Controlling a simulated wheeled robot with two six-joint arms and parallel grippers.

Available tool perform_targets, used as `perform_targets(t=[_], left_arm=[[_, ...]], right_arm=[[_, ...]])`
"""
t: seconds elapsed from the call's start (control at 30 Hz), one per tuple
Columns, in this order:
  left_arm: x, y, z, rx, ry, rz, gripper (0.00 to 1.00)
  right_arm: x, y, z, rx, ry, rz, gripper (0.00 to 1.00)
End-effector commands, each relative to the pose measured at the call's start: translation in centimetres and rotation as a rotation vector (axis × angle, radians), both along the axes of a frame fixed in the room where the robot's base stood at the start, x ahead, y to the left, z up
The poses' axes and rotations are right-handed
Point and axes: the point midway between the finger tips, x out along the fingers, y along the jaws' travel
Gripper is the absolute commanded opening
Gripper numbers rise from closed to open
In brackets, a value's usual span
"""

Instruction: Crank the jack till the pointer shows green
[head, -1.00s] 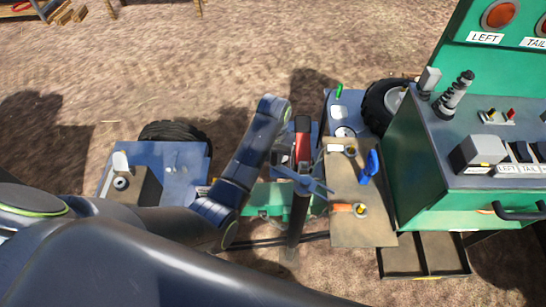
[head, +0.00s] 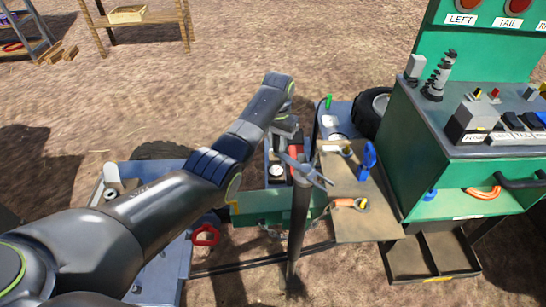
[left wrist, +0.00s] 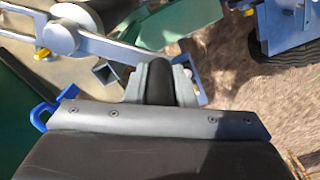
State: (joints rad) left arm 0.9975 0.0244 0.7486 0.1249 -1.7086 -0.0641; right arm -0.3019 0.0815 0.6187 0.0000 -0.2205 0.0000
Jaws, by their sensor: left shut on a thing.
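The jack is a dark upright post (head: 299,215) in the middle of the head view, with a grey crank arm (head: 312,173) across its top. My left gripper (head: 286,138) is at the far side of the post top, partly hidden by its own wrist. In the left wrist view its grey fingers (left wrist: 155,82) are shut around a black grip (left wrist: 157,83), which looks like the crank's handle. A small round white dial (head: 277,171) shows left of the post; I cannot make out a pointer or its colour. My right gripper is not in view.
A brown board (head: 360,215) with an orange-handled tool (head: 347,203) and a blue clamp-like thing (head: 368,160) lies right of the post. A green console (head: 400,160) stands further right. A red handwheel (head: 205,236) is at the left. Bare dirt lies behind.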

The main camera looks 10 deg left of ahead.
Motion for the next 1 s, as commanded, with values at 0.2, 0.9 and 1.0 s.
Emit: perform_targets(t=[0.2, 0.9, 1.0], left_arm=[[0.41, -0.45, 0.05, 0.000, 0.004, -0.061, 0.00], [0.49, -0.42, 0.19, -0.001, 0.000, -0.059, 0.45], [0.54, -0.42, 0.62, 0.000, -0.001, -0.059, 0.45]], right_arm=[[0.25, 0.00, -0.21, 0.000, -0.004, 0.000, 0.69], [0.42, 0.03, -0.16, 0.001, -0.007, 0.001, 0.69], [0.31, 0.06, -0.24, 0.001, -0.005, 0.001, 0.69]])
